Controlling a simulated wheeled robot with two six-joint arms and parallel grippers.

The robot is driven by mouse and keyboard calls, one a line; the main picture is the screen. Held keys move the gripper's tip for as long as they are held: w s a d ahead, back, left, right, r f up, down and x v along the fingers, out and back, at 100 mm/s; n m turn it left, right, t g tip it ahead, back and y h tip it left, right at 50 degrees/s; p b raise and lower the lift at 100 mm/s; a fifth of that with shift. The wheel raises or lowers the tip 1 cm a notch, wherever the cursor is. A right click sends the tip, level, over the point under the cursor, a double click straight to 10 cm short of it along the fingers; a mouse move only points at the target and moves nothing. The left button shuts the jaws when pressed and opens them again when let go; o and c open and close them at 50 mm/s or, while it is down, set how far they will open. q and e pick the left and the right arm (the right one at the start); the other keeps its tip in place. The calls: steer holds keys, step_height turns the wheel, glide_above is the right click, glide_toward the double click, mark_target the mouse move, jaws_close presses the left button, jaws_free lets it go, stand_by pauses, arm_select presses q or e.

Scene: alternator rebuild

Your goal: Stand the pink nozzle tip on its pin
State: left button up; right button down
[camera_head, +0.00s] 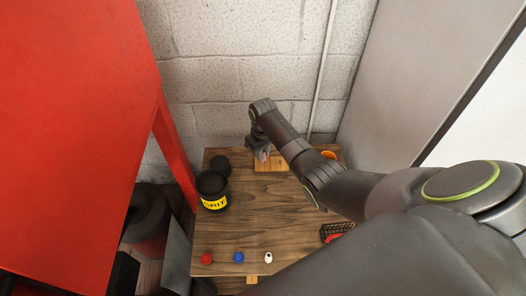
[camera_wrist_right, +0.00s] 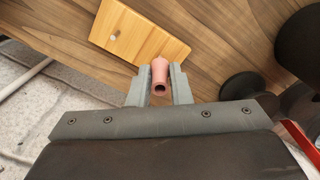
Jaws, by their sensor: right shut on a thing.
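The pink nozzle tip (camera_wrist_right: 160,72) is between the two fingers of my right gripper (camera_wrist_right: 160,82), which is shut on it; its open end faces the wrist camera. In the head view my right gripper (camera_head: 263,154) is over the back of the table, with a bit of pink showing at its fingers. A light wooden block (camera_wrist_right: 150,38) with a small metal pin (camera_wrist_right: 116,34) lies beyond the nozzle tip in the wrist view. The tip appears apart from the pin. The block (camera_head: 273,166) is partly hidden by the gripper in the head view. My left gripper is not in view.
On the wooden table (camera_head: 260,215) stand a black GRIT pot (camera_head: 212,188), an orange round thing (camera_head: 328,155) and a black basket (camera_head: 334,231). Red (camera_head: 206,258), blue (camera_head: 238,257) and white (camera_head: 268,258) small pieces line the front. A red cabinet (camera_head: 75,120) is left.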

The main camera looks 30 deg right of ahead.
steer(key=shift+p, duration=0.35)
stand_by(0.5)
steer(key=shift+f+p, duration=0.2)
steer(key=shift+p, duration=0.15)
stand_by(1.4)
stand_by(0.4)
steer(key=shift+f, duration=0.1)
steer(key=shift+f, duration=0.15)
stand_by(0.8)
steer(key=shift+f+p, duration=0.45)
steer(key=shift+f, duration=0.25)
stand_by(3.2)
